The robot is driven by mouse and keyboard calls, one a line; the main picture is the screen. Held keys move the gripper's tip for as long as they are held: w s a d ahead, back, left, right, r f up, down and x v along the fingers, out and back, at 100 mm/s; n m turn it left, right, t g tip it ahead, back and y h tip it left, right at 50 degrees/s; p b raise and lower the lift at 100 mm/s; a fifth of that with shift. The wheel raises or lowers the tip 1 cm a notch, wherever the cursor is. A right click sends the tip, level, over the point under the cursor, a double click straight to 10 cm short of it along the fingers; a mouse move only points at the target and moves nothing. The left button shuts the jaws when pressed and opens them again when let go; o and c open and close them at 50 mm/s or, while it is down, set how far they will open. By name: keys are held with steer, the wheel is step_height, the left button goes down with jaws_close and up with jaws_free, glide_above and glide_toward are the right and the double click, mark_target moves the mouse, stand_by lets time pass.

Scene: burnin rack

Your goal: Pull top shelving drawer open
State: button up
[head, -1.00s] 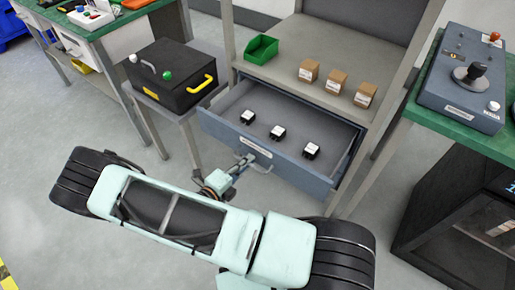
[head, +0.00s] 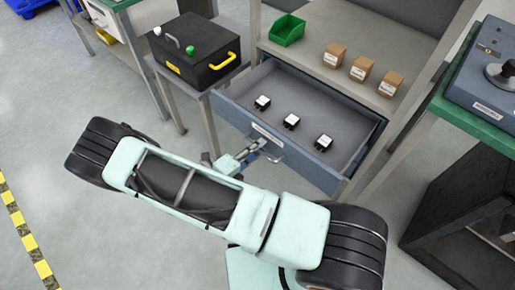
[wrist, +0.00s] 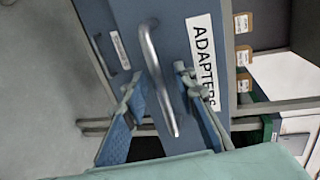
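The top shelving drawer (head: 285,150) is grey-blue and pulled out from under the shelf, with several small black-and-white parts inside. In the wrist view its front (wrist: 185,50) carries a white "ADAPTERS" label (wrist: 203,60) and a metal bar handle (wrist: 153,70). My gripper (wrist: 158,85) is at this handle, with one finger on each side of the bar and visible gaps. In the head view my gripper (head: 257,152) meets the middle of the drawer front. Contact with the bar cannot be made out.
A green bin (head: 288,31) and brown boxes (head: 361,68) stand on the shelf above. A black case (head: 195,55) with a yellow handle sits on a stand at left. A green-topped bench (head: 475,125) with a control box (head: 495,75) is at right. Floor at left is clear.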

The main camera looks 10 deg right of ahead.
steer(key=v, duration=1.2)
stand_by(0.4)
